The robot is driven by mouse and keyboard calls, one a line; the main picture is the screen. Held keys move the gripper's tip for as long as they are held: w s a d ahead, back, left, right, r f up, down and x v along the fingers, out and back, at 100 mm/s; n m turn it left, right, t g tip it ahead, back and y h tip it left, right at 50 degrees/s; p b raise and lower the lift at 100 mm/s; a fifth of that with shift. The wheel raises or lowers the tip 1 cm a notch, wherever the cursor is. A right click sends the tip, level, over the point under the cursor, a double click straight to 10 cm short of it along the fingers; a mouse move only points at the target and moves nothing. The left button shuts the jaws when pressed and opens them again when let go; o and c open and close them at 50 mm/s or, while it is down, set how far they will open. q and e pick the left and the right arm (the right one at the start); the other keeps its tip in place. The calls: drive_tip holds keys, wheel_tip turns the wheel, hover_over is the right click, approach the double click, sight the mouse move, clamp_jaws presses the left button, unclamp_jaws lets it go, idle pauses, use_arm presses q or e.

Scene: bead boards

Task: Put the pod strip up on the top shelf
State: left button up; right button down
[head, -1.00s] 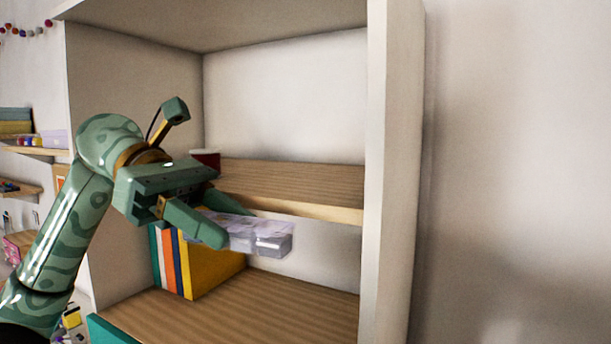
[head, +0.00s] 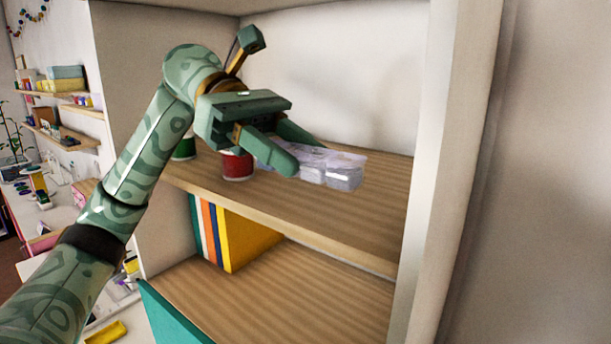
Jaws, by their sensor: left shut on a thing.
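The pod strip (head: 340,168) is a row of clear, pale lilac compartments. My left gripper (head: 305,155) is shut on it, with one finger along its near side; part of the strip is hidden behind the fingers. In the picture, the strip overlaps the wooden top shelf (head: 340,217). I cannot tell whether it touches the shelf or hangs above it. My right gripper is not in view.
A red tub (head: 237,164) stands on the top shelf just left of the strip, with a green tub (head: 185,147) farther left. Upright books (head: 245,240) fill the left of the lower shelf. The right of the top shelf is clear. A white side panel (head: 435,150) bounds it.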

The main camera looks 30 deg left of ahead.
sight(303, 214)
use_arm(q)
drive_tip(key=shift+w+d+f, duration=0.2)
drive_tip(key=shift+w+f, duration=0.1)
drive_tip(key=shift+f, duration=0.3)
drive_tip(key=f, duration=0.1)
drive_tip(key=f+p, duration=0.1)
drive_tip(key=f, duration=0.1)
drive_tip(key=shift+w+d+p, duration=0.2)
drive_tip(key=shift+w+p, duration=0.05)
drive_tip(key=shift+p, duration=0.05)
drive_tip(key=shift+f, duration=0.4)
drive_tip(key=shift+a, duration=0.1)
drive_tip(key=shift+f, duration=0.15)
drive_tip(key=o, duration=1)
